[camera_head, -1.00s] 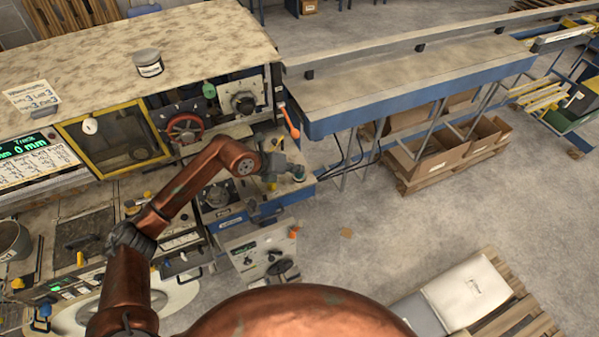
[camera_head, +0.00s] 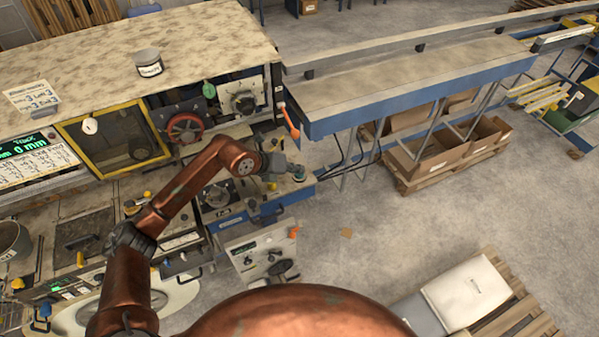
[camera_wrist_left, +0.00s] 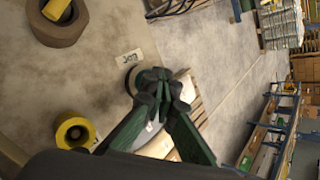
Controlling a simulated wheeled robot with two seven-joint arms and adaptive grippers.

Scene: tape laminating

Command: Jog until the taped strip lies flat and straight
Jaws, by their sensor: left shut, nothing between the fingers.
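My left gripper (camera_head: 290,171) is shut and empty at the right end of the machine's front panel, by a small teal round part (camera_head: 298,173). In the left wrist view its green fingertips (camera_wrist_left: 157,80) are together, over a dark round control (camera_wrist_left: 132,80) beside a white label (camera_wrist_left: 130,57) that seems to read JOG. The fingers cover part of this control, and I cannot tell whether they touch it. The display (camera_head: 28,146) reads 0 mm. I cannot make out the taped strip. My right gripper is not in view.
A red handwheel (camera_head: 185,129) and a yellow-framed window (camera_head: 115,143) are on the machine. An orange-handled lever (camera_head: 290,124) stands near my left gripper. A long conveyor table (camera_head: 400,85) extends right.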

